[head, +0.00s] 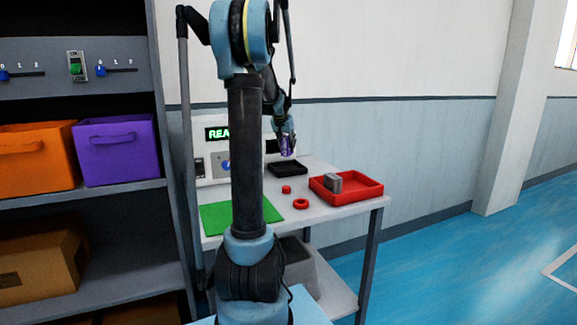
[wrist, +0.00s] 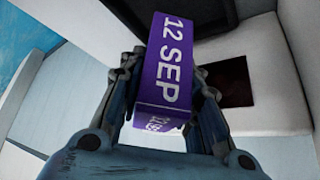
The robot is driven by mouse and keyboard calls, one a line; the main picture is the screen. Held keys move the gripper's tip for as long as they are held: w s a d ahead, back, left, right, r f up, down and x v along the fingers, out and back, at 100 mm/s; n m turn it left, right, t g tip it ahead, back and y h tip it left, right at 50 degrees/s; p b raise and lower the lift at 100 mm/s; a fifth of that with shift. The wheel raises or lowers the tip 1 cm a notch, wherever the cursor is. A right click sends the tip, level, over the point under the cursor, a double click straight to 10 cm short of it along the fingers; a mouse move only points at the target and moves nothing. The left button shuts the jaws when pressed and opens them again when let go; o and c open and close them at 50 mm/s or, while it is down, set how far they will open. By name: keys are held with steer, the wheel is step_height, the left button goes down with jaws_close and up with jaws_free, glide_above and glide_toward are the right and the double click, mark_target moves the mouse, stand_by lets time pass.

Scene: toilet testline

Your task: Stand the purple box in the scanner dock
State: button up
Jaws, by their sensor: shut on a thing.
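The small purple box (wrist: 165,65) has white "12 SEP" lettering and is held tilted between the fingers of my gripper (wrist: 165,95) in the wrist view. In the head view my gripper (head: 286,135) is shut on the purple box (head: 288,145), above the table. A black tray-like holder (head: 288,168) sits on the table below the box; it may be the scanner dock. The box is apart from it in the picture. A white panel (head: 203,135) with a lit green display stands behind, partly hidden by my arm.
On the table (head: 325,215) are a green mat (head: 215,218), two small red rings or pieces (head: 301,203), and a red tray (head: 370,190) with a grey block (head: 333,182). The shelf at left holds an orange bin (head: 35,160) and a purple bin (head: 118,150).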

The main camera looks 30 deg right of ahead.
mark_target(285, 149)
steer(key=shift+f, duration=3.65)
steer(key=shift+f, duration=0.1)
steer(key=o, duration=1.1)
steer(key=v, duration=1.2)
steer(key=shift+w, duration=0.1)
